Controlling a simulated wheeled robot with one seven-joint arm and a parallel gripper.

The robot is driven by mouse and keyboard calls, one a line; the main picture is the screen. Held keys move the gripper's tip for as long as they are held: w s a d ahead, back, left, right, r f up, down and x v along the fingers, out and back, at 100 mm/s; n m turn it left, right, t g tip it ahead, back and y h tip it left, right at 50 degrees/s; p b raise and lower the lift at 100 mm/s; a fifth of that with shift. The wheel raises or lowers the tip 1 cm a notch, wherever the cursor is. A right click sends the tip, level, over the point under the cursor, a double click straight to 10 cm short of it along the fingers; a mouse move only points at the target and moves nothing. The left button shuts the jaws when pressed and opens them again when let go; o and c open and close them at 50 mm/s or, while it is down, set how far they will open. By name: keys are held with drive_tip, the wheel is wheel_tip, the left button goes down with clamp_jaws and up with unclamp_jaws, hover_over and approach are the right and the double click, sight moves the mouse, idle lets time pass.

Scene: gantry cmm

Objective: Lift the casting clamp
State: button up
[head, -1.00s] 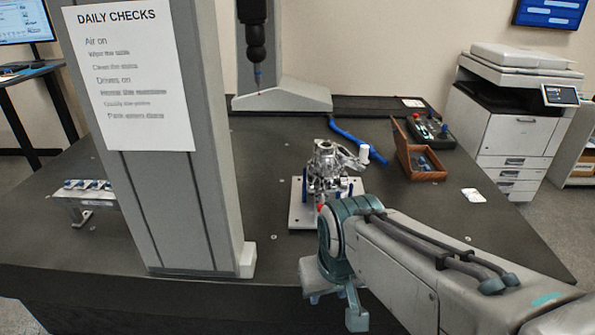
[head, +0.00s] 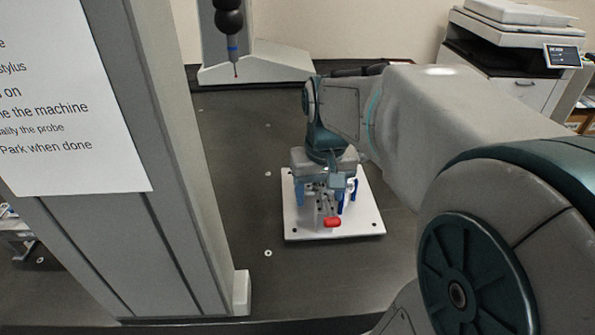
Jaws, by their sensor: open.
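The casting clamp (head: 332,222) shows its red grip low at the front of the white fixture plate (head: 305,224), with grey metal parts behind it. My gripper (head: 323,186) is pointed down over the fixture, just above and behind the red grip. It is open. The gripper and wrist hide most of the silver casting and the upper part of the clamp. I cannot tell whether the fingers touch the clamp. Blue posts (head: 299,192) stand on the plate around the casting.
A grey gantry column (head: 150,150) with a checks sheet (head: 70,110) stands left of the fixture. The probe (head: 231,45) hangs at the back, above a pale base (head: 265,68). A printer (head: 510,60) stands at the back right. Dark table between column and plate is clear.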

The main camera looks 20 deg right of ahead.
drive_tip(key=m+g, duration=0.1)
approach(333, 218)
wheel_tip(333, 218, down, 9)
drive_tip(key=shift+w+f+b, duration=0.1)
drive_tip(key=shift+b, duration=0.7)
drive_tip(key=c, duration=1.3)
clamp_jaws()
